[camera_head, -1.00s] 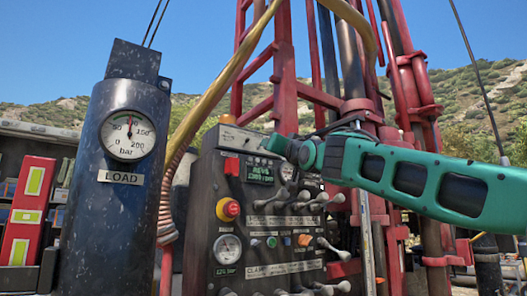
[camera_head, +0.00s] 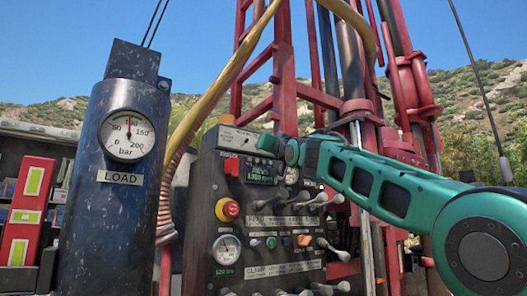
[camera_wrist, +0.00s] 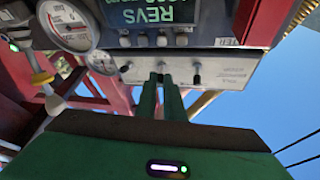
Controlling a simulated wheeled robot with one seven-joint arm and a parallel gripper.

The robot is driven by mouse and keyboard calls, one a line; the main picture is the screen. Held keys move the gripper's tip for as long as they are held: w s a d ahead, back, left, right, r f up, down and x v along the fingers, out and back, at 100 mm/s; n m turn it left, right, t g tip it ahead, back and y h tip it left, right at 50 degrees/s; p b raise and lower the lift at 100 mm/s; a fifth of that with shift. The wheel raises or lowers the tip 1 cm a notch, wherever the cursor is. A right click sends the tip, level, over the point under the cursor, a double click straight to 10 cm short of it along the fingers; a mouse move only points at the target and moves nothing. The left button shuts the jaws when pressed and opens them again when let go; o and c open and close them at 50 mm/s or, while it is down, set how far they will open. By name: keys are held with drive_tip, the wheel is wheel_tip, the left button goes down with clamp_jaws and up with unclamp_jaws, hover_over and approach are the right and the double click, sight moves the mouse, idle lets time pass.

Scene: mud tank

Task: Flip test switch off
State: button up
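The dark control panel (camera_head: 215,190) carries a row of small toggle switches along its top strip. In the wrist view, which is upside down, a middle toggle (camera_wrist: 160,70) is at my fingertips, with one toggle (camera_wrist: 125,68) to its left and another (camera_wrist: 196,74) to its right. I cannot read which is the test switch. My gripper (camera_wrist: 160,80) has its two green fingers close together with a narrow gap, at or just short of the middle toggle; contact is unclear. In the head view my gripper (camera_head: 268,143) is at the panel's top edge and hides these toggles.
A REVS display (camera_wrist: 150,14), gauges (camera_wrist: 68,22) and a red emergency button (camera_head: 228,209) are on the panel. Several levers (camera_head: 325,201) stick out below my arm. A load cylinder (camera_head: 110,225) stands left; red rig beams (camera_head: 285,75) stand behind.

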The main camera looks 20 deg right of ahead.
drive_tip(key=shift+d+f, duration=0.1)
drive_tip(key=shift+f, duration=0.05)
clamp_jaws()
drive_tip(key=shift+w+f+m+t+h, duration=0.1)
drive_tip(key=shift+f+m+t+h, duration=0.25)
drive_tip(key=shift+t, duration=0.7)
drive_tip(key=shift+w+f+m+t+h, duration=0.15)
drive_tip(key=shift+f+m+t, duration=0.25)
drive_tip(key=shift+m+t, duration=0.45)
drive_tip(key=shift+n, duration=0.3)
drive_tip(key=o, duration=0.7)
unclamp_jaws()
drive_tip(key=shift+s+f, duration=0.1)
drive_tip(key=shift+s, duration=0.05)
drive_tip(key=v, duration=1)
drive_tip(key=shift+f, duration=0.35)
